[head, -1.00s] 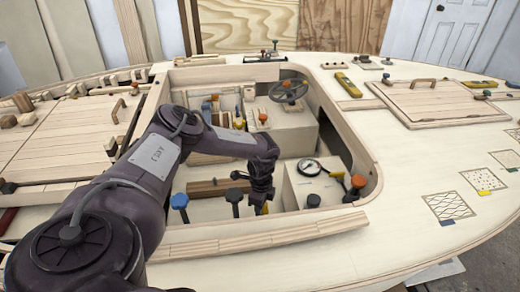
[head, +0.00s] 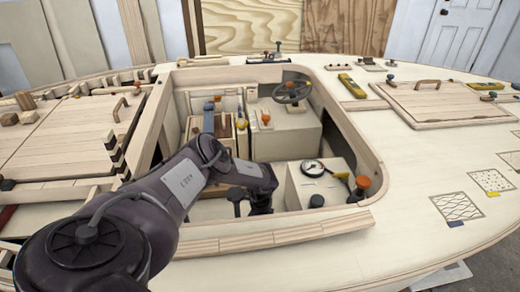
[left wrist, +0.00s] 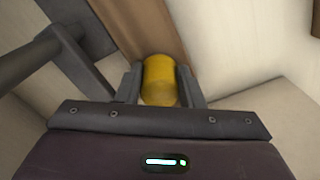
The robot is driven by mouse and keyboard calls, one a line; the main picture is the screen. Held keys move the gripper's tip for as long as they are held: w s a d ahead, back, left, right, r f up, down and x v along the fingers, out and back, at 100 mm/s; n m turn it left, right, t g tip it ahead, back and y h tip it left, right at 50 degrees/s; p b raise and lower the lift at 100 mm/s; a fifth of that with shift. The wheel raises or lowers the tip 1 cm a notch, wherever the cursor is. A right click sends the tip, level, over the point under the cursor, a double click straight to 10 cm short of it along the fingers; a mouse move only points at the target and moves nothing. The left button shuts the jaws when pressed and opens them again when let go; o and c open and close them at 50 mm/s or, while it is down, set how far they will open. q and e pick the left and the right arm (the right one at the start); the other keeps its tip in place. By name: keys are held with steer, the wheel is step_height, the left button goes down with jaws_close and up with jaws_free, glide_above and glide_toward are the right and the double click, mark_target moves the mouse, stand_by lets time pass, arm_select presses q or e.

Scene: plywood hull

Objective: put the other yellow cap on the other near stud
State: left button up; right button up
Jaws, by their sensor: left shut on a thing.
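My left gripper (head: 260,207) reaches down into the cockpit well, near its front edge. In the left wrist view it is shut on the yellow cap (left wrist: 160,80), which sits between its two fingers. The cap is hidden by my gripper in the head view. A dark-topped post (head: 235,197) stands just left of the gripper, and another dark-topped post (head: 317,201) is to its right. In the left wrist view a grey rod with a blocky end (left wrist: 60,50) lies up and left of the cap. I cannot tell what is under the cap. My right gripper is not in view.
A pale box with a round gauge (head: 312,168) is right of my gripper. An orange knob (head: 362,181) stands at the well's right corner. A steering wheel (head: 291,92) is farther back. The well's front rim (head: 270,238) lies close to my arm.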

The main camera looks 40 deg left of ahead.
arm_select(q)
steer(key=o, duration=1)
steer(key=shift+r, duration=0.3)
step_height(320, 180, up, 7)
steer(key=shift+f+p, duration=0.15)
steer(key=shift+p, duration=1.1)
steer(key=shift+r+p, duration=0.4)
steer(key=shift+r, duration=2)
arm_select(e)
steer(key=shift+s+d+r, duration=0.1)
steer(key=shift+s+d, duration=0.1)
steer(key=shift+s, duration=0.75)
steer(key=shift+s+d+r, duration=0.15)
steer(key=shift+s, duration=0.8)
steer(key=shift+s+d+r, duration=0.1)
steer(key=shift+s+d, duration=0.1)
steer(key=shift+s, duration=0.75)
